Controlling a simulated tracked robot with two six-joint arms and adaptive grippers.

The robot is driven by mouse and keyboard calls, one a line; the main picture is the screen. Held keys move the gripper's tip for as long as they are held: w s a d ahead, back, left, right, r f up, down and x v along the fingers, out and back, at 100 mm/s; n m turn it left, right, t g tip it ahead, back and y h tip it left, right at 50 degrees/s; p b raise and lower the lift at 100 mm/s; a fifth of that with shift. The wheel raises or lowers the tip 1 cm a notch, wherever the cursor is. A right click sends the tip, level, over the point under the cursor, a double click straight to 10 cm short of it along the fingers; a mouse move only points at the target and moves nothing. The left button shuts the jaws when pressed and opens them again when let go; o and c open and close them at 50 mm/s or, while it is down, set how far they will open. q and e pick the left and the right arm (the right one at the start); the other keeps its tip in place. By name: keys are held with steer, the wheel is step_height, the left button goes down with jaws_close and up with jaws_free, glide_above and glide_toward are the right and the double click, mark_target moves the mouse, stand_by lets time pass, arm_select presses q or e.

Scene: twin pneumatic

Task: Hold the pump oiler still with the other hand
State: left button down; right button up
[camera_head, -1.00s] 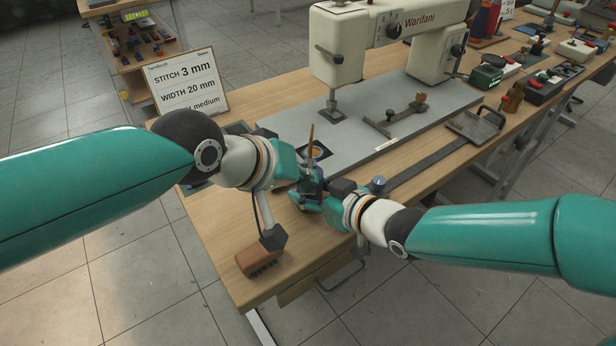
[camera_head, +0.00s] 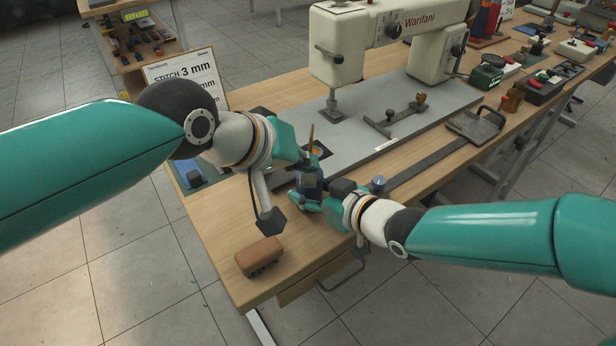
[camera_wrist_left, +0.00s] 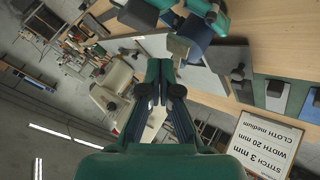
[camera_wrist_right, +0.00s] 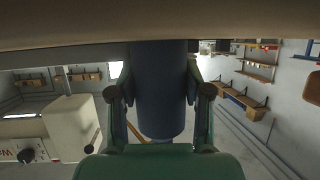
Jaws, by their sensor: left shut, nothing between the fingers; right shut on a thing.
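The pump oiler (camera_head: 309,182), a dark blue can with a thin brownish spout pointing up, is at the near part of the bench, beside the grey machine plate. My right gripper (camera_head: 318,200) is shut around its body, which also shows as a blue cylinder between the fingers in the right wrist view (camera_wrist_right: 160,95). My left gripper (camera_head: 303,156) is shut and empty, just above and left of the oiler near its spout. In the left wrist view its closed fingers (camera_wrist_left: 160,72) are apart from the blue oiler (camera_wrist_left: 194,32). Whether the oiler touches the bench is hidden.
A brown brush (camera_head: 258,256) lies at the near left corner of the bench (camera_head: 225,245). The cream sewing machine (camera_head: 435,55) stands behind, on its grey plate (camera_head: 375,140). A stitch sign (camera_head: 190,70) is partly hidden behind my left arm. Bare wood lies left of the oiler.

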mark_target(305, 180)
arm_select(q)
steer(key=shift+r, duration=2.45)
steer(key=shift+w, duration=0.1)
arm_select(e)
steer(key=o, duration=1.5)
steer(key=shift+c, duration=0.2)
